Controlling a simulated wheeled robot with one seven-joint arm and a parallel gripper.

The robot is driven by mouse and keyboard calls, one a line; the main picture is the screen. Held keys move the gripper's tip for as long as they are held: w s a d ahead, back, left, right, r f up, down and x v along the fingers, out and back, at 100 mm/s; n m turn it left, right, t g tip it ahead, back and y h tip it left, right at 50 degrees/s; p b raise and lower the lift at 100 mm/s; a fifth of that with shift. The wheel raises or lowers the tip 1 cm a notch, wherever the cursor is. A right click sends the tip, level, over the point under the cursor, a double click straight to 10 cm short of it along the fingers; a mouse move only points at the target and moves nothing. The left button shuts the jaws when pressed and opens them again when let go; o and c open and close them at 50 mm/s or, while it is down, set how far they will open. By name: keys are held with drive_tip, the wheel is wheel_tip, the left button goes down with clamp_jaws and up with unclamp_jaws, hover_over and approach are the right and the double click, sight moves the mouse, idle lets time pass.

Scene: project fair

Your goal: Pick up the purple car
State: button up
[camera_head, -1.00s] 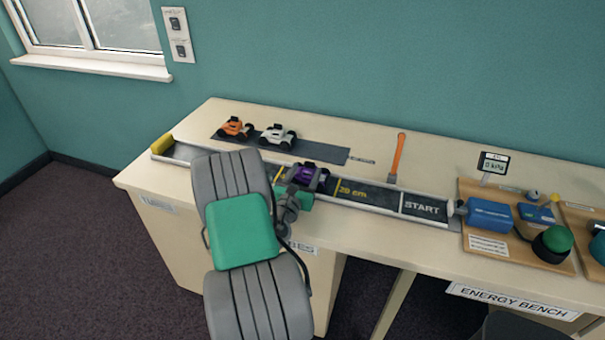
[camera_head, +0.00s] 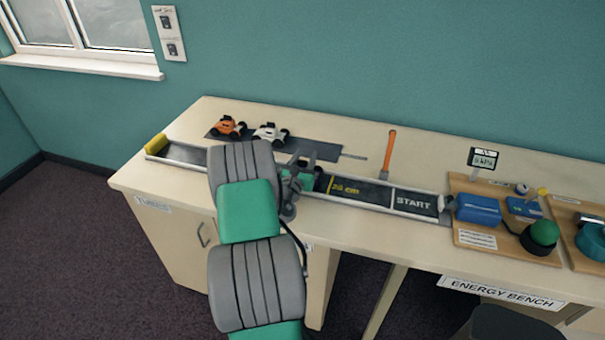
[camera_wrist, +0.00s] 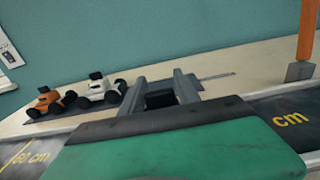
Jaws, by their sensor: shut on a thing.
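My gripper (camera_head: 303,163) is over the track on the bench and is shut on the purple car. Its two grey fingers also show in the wrist view (camera_wrist: 161,88), with a small dark part of the car (camera_wrist: 160,99) between them. The rest of the car is hidden by my gripper and arm, and almost no purple shows. I cannot tell whether its wheels touch the track.
The track (camera_head: 372,192) runs along the bench, with a yellow block (camera_head: 156,143) at its left end. An orange car (camera_head: 228,127) and a white car (camera_head: 270,133) stand behind it on a dark strip. An orange-handled tool (camera_head: 389,155) stands upright behind the track.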

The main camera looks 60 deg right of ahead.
clamp_jaws()
drive_tip(key=shift+r, duration=0.1)
